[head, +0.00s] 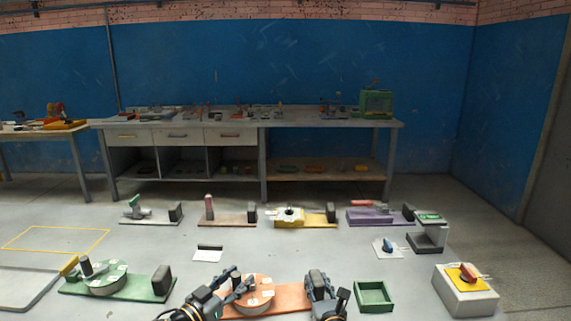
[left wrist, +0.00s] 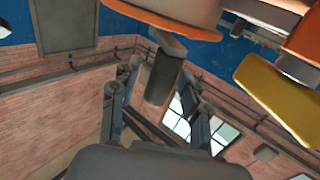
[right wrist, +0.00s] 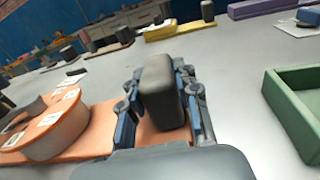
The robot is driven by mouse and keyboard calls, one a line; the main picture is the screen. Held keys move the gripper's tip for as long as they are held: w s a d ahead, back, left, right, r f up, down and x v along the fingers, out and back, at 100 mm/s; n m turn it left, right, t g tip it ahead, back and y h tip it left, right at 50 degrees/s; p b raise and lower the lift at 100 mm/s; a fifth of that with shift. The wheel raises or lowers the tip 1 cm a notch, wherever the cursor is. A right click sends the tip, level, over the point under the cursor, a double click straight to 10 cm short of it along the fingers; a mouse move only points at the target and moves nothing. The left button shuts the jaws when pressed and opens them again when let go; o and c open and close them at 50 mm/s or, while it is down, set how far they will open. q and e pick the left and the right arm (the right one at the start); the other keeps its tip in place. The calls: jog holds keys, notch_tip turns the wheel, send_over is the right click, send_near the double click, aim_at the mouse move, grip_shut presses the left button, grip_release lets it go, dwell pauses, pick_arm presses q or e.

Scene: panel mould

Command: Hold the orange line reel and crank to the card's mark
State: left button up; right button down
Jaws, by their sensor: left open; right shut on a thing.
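The orange line reel (head: 262,287) stands on an orange base (head: 285,302) at the front centre; pale tags lie on its top. My right gripper (head: 318,283) is shut on the dark grey block at the base's right end, seen in the right wrist view (right wrist: 163,92). My left gripper (head: 238,280) is open at the reel's left side. In the left wrist view a dark crank handle (left wrist: 162,78) sits between its open fingers; in the head view the gripper hides it. A white card (head: 207,255) with a dark strip lies behind the reel; its mark is too small to read.
A green reel (head: 105,279) stands at left on a green base. An empty green tray (head: 373,297) and a grey box with a yellow top (head: 464,300) are at right. Purple (head: 372,216), yellow and brown fixtures stand in a row behind. Bare table lies around the card.

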pick_arm(q)
grip_shut()
jog(key=shift+h, duration=0.3)
jog(key=shift+w+a+m+g+h, duration=0.15)
jog(key=shift+w+m+g+h, duration=0.15)
jog(key=shift+m+g+h, duration=0.6)
jog(key=shift+w+a+m+g+h, duration=0.15)
jog(key=shift+w+m+g+h, duration=0.2)
jog(key=shift+m+g+h, duration=0.55)
jog(key=shift+w+a+m+g+h, duration=0.15)
jog(key=shift+w+m+g+h, duration=0.15)
jog(key=shift+m+g+h, duration=0.6)
jog(key=shift+g, duration=0.4)
jog(key=shift+a+g, duration=0.1)
jog(key=shift+g, duration=0.4)
grip_release()
jog(key=shift+m, duration=0.3)
